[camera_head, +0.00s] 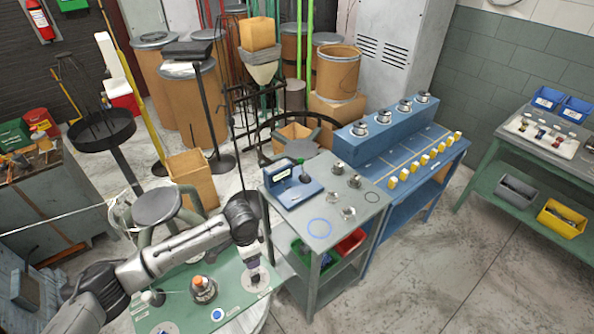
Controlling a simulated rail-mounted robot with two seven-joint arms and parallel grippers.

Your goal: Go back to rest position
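My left arm reaches in from the lower left over the green table (178,312). Its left gripper (254,268) points down at the right part of that table, over a pale round disc (262,282). The fingertips are small and dark here, and I cannot tell whether they are apart or hold something. My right gripper is not in view.
A grey bench (328,238) with a blue scale (294,190) adjoins on the right. A round stool (157,206) stands behind my arm. Floor at right is clear.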

